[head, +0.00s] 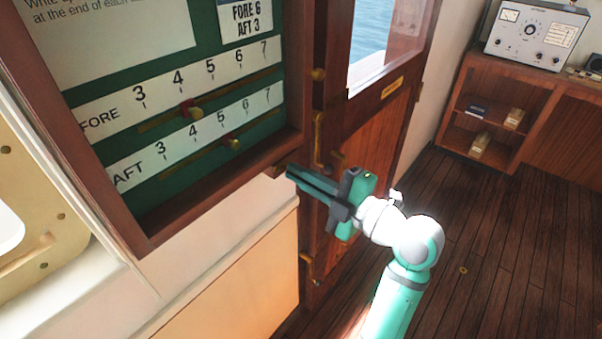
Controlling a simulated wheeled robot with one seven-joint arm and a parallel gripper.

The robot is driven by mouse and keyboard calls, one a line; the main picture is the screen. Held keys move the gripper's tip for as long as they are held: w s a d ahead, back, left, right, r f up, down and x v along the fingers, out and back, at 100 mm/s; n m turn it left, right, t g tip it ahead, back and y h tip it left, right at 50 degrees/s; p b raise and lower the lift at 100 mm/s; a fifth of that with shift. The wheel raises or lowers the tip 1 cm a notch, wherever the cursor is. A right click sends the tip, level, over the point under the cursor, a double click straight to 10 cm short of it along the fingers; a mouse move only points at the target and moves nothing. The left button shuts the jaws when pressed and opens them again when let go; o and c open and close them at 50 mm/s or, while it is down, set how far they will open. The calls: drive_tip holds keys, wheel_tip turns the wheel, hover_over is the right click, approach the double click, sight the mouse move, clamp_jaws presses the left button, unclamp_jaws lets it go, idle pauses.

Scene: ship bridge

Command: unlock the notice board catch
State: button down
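The notice board (215,206) has a dark wooden frame and a green panel, at the upper left of the head view. A card (246,18) reads FORE 6, AFT 3. I cannot make out the catch clearly. My gripper (291,172) points left, its tips at the lower right corner of the board frame. I cannot tell whether it touches the frame or whether its fingers are apart.
A wooden door (376,135) with a window and brass fittings stands just right of the board, behind my gripper. A wooden shelf unit (500,95) carrying a grey instrument (537,33) is at the far right. The plank floor (500,240) between is clear.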

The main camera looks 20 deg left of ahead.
drive_tip(key=shift+a+f+n, duration=0.1)
drive_tip(key=shift+f+n, duration=0.05)
drive_tip(key=shift+n, duration=0.85)
drive_tip(key=shift+f+n, duration=0.1)
drive_tip(key=shift+n, duration=0.9)
drive_tip(key=c, duration=2)
unclamp_jaws()
drive_tip(key=v, duration=1)
drive_tip(key=shift+s+d, duration=0.25)
drive_tip(key=shift+d, duration=0.1)
